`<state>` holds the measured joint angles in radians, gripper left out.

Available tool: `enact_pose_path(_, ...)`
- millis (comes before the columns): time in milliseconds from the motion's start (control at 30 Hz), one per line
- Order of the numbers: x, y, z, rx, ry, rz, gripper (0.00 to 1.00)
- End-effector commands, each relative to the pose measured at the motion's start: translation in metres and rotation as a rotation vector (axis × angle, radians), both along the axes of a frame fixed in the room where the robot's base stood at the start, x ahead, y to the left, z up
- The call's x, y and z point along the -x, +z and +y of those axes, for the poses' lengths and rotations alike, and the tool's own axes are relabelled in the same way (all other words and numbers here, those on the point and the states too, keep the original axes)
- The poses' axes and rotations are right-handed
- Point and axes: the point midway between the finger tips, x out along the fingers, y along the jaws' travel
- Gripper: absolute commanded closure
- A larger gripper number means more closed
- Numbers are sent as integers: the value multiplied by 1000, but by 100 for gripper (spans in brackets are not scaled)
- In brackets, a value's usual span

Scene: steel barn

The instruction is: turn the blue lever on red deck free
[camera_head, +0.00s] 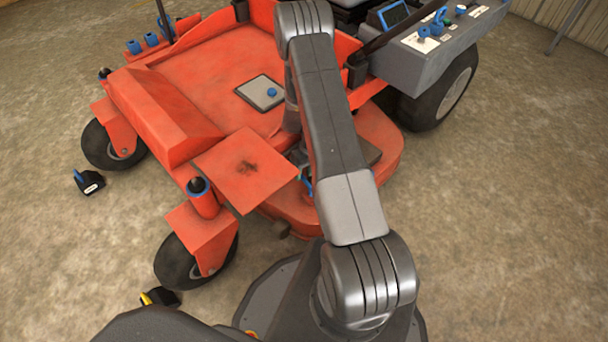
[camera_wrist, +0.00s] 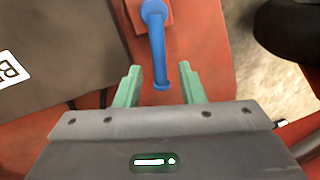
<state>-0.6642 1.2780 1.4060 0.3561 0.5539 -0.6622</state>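The blue lever (camera_wrist: 157,40) shows in the wrist view, fixed to a small red block on the red deck (camera_wrist: 213,45). Its rounded end points down the picture toward my gripper (camera_wrist: 161,78). My gripper is open, with one green finger on each side of the lever's near end and a gap visible on both sides. I cannot tell the height between fingers and lever. In the head view my arm crosses the red deck (camera_head: 378,133) and hides my gripper; only a bit of blue (camera_head: 308,186) shows beside the arm.
A dark grey cover (camera_wrist: 60,45) with a white label lies left of the lever. A black wheel (camera_wrist: 290,30) is at upper right. In the head view, a grey control console (camera_head: 430,60) stands at the right. Open concrete floor lies right of the mower.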

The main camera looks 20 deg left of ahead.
Motion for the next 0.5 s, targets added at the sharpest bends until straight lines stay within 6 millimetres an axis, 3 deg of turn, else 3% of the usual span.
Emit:
enact_pose_path(367, 1, -7, 1, 0, 0, 0, 64)
enact_pose_path(500, 1, -7, 1, 0, 0, 0, 88)
